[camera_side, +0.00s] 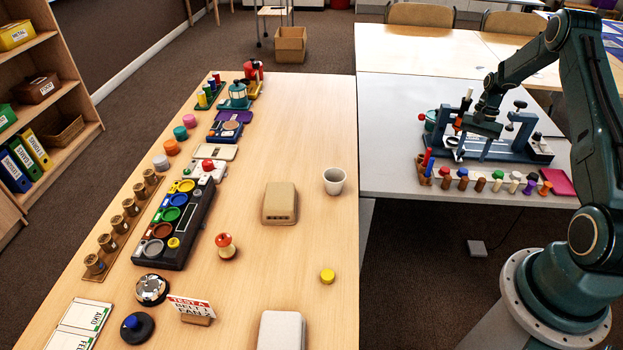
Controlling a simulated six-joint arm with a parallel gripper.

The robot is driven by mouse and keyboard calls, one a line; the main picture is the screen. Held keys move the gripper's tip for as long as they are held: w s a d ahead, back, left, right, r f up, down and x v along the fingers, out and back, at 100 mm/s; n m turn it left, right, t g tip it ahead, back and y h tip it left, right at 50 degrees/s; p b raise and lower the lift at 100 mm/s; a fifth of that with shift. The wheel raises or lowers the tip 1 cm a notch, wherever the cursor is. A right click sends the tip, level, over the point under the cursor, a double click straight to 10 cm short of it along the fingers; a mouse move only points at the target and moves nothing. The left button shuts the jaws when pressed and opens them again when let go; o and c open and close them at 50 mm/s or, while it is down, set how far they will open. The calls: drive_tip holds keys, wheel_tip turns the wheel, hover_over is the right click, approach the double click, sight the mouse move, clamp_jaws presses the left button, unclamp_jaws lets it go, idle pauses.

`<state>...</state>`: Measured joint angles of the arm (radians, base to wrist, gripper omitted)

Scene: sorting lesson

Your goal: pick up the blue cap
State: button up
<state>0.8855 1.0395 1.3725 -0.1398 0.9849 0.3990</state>
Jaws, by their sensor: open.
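My gripper (481,128) is over the blue-grey bench device (500,150) on the grey table at the right; it is open, and its fingertips are small and hard to make out. I see nothing held in it. A small blue-topped piece (462,173) stands in the row of colored caps and pegs in front of the device, below and left of my gripper and apart from it. A blue knob (131,321) sits on a black disc at the front left of the wooden table. I cannot tell for certain which blue piece is the blue cap.
The row also holds green (497,175), purple (530,186) and orange pieces. A pink tray (558,182) lies at its right end. A gap separates part of the tables.

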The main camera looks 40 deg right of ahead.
sight(464, 170)
drive_tip(key=shift+x, duration=2.45)
drive_tip(key=shift+a, duration=0.1)
drive_tip(key=c, duration=1.1)
